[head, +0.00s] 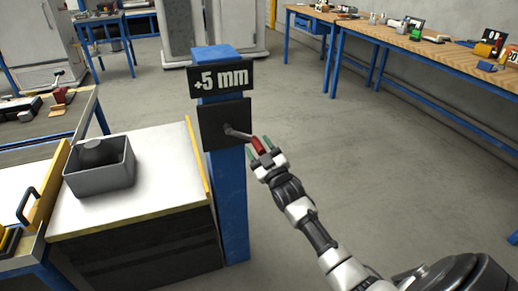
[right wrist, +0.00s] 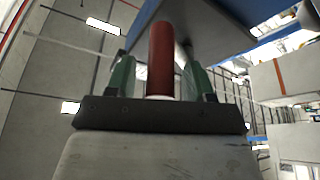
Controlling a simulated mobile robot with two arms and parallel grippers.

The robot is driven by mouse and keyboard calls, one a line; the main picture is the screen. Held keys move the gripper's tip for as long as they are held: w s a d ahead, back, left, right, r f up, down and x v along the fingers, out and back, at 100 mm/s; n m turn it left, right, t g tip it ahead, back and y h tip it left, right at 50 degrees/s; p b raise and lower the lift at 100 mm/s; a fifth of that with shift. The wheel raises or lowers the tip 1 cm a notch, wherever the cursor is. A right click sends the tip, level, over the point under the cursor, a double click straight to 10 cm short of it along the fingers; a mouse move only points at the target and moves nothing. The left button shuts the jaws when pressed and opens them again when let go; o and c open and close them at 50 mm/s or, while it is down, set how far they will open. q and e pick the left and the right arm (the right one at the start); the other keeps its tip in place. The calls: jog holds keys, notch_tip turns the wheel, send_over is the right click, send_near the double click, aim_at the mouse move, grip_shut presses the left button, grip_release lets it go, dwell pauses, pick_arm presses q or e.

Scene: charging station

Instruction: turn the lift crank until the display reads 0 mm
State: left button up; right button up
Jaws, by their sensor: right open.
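The display (head: 221,77) on the blue post (head: 233,200) reads +5 mm in the head view. Below it, a dark plate (head: 212,128) carries the lift crank (head: 237,133), a grey arm with a red handle (head: 257,145) pointing right and slightly down. My right gripper (head: 264,150) is at the red handle, its green-padded fingers on either side of it. In the right wrist view the red handle (right wrist: 161,60) stands between the two fingers, with a gap visible beside it; the gripper is open. My left gripper is not in view.
A white-topped bench (head: 150,195) with a grey bin (head: 100,168) stands left of the post. A wooden workbench (head: 400,38) with tools runs along the back right. The floor right of the post is clear.

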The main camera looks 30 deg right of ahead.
jog(key=shift+c, duration=0.2)
grip_shut()
jog(key=m+h, duration=0.1)
jog(key=a+f+m, duration=0.1)
jog(key=m, duration=0.1)
jog(key=f+m+h, duration=0.1)
jog(key=m, duration=0.1)
jog(key=shift+w+a+h, duration=0.2)
jog(key=shift+a+h, duration=0.05)
jog(key=shift+h, duration=0.05)
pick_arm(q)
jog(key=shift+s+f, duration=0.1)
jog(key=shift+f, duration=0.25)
pick_arm(e)
jog(key=shift+o, duration=0.2)
grip_release()
